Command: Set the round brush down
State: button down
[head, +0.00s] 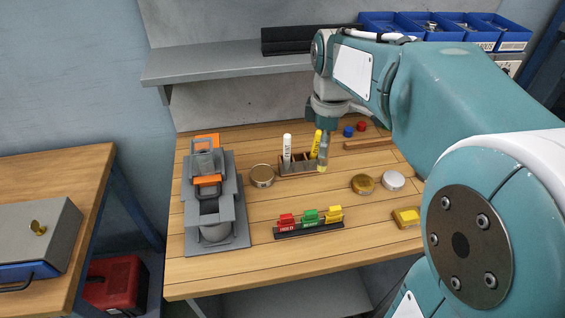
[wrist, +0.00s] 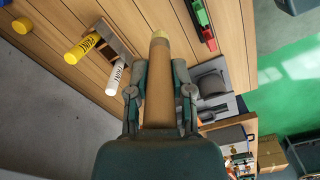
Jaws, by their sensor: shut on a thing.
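The round brush (head: 322,156) hangs upright, tip down, from my gripper (head: 325,128) over the wooden bench. It stands just right of the wooden marker holder (head: 297,171); I cannot tell whether its tip touches the wood. In the wrist view the round brush (wrist: 160,85) is a brown cylinder with a pale yellow end, between the two fingers of my gripper (wrist: 160,90), which is shut on it. A white marker (head: 287,147) and a yellow marker (head: 316,144) stand in the holder. The upper brush is hidden in the head view.
A grey and orange fixture (head: 210,212) stands at the bench's left. A rail (head: 308,230) with red, green and yellow clips lies in front.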

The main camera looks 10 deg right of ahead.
jog(key=w+f, duration=0.8)
jog(key=w+a+f, duration=0.1)
jog(key=w+f, duration=0.3)
jog(key=shift+w+f, duration=0.4)
jog(key=shift+a+f, duration=0.1)
jog(key=shift+f, duration=0.15)
jog(key=shift+w+a, duration=0.15)
jog(key=shift+a, duration=0.05)
jog(key=c, duration=0.5)
grip_release()
jog(key=shift+d, duration=0.15)
jog(key=shift+r, duration=0.15)
